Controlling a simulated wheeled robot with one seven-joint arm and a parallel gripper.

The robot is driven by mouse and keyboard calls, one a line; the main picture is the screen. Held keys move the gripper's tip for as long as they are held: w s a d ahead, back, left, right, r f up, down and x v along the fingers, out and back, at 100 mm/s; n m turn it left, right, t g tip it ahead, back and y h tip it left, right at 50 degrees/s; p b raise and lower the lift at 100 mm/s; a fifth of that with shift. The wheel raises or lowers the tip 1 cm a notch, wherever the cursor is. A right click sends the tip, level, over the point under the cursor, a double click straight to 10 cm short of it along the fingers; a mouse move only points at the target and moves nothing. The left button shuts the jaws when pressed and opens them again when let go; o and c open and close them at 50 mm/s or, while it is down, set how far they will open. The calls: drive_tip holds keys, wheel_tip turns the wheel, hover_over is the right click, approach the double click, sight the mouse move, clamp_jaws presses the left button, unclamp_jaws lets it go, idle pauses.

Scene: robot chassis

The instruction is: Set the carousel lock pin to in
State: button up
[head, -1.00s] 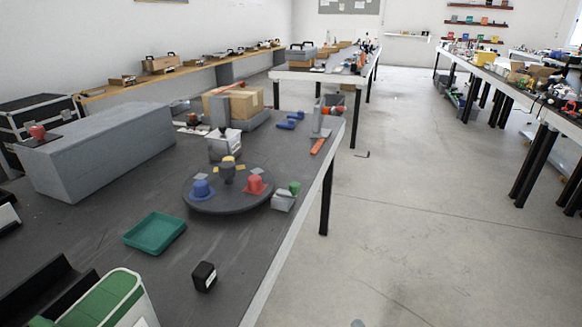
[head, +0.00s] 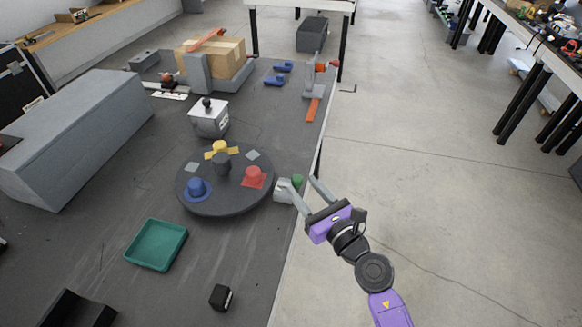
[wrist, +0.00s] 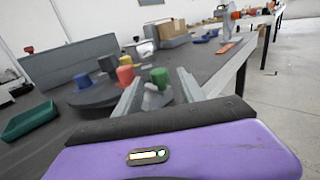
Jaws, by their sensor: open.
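The carousel (head: 215,203) is a round dark disc on the table with a dark centre post (head: 222,165). It carries a blue piece (head: 196,188), a red piece (head: 255,177) and a yellow piece (head: 219,148). At its right edge a small light-grey block (head: 284,191) has a green knob (head: 297,181), which I take for the lock pin. My gripper (head: 304,191) is open, its fingers on the right side of this block. In the wrist view the green knob (wrist: 160,77) shows between the fingertips (wrist: 160,80). I cannot tell whether the fingers touch it or how deep the pin sits.
A green tray (head: 156,245) and a small black box (head: 220,297) stand in front of the carousel. A white-grey box with a black knob (head: 209,118) stands behind it. A long grey block (head: 75,145) fills the left side. The table edge runs just beside my gripper.

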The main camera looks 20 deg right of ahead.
sight(294, 177)
drive_tip(key=w, duration=0.4)
drive_tip(key=w+a, duration=0.1)
drive_tip(key=w, duration=0.1)
drive_tip(key=shift+w, duration=0.3)
drive_tip(key=shift+c, duration=0.5)
clamp_jaws()
idle(0.6)
drive_tip(key=shift+a+r, duration=0.1)
drive_tip(key=shift+a, duration=0.05)
